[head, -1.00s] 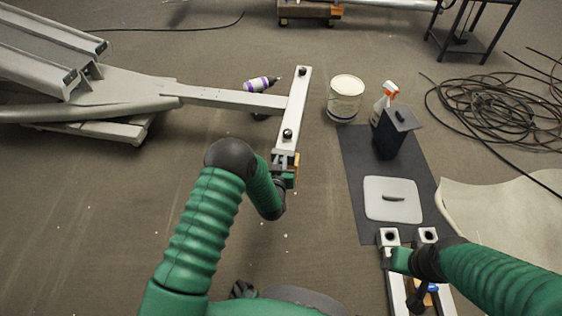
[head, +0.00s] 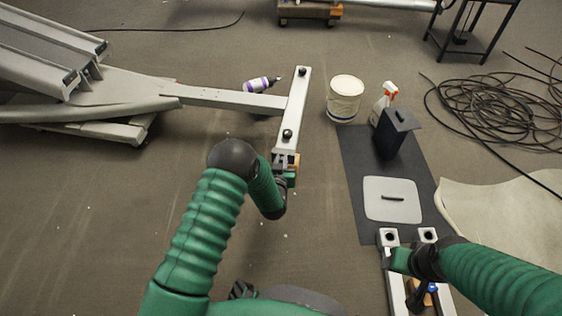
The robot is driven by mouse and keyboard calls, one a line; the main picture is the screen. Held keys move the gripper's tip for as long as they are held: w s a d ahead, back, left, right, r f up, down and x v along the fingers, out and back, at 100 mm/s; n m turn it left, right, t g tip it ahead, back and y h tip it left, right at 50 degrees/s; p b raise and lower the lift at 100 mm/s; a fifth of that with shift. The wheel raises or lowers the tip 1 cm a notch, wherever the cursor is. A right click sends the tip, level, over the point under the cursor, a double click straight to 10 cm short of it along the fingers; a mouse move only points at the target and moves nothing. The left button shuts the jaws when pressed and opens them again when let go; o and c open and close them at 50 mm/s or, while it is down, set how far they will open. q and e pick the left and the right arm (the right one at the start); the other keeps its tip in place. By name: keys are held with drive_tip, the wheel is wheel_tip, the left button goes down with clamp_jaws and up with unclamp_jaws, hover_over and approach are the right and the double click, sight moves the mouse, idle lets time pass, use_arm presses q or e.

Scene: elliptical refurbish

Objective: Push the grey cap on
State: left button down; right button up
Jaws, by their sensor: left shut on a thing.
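A white crossbar (head: 295,105) lies at the end of the elliptical's rail, with two black knobs on its top. At its near end is a small grey piece (head: 285,156), which looks like the grey cap. My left gripper (head: 286,169) is shut on it, in line with the bar. The fingers and bar end overlap, so I cannot tell how far the cap sits on the bar. My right gripper (head: 390,257) is low on the right, beside a white upright tube (head: 389,238). Its fingers are too hidden to tell their state.
A dark mat (head: 354,165) holds a grey plate (head: 378,210), a black box (head: 390,140) and a spray bottle (head: 385,98). A white bucket (head: 345,97) stands right of the crossbar. A purple-white bottle (head: 259,84) lies behind the rail. Coiled cable (head: 490,110) is at right.

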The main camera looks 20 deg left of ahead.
use_arm(q)
drive_tip(key=shift+w, duration=0.1)
drive_tip(key=c, duration=1.3)
unclamp_jaws()
drive_tip(key=p+v, duration=0.9)
drive_tip(key=v, duration=0.7)
drive_tip(key=shift+s+r, duration=0.15)
drive_tip(key=shift+s, duration=0.2)
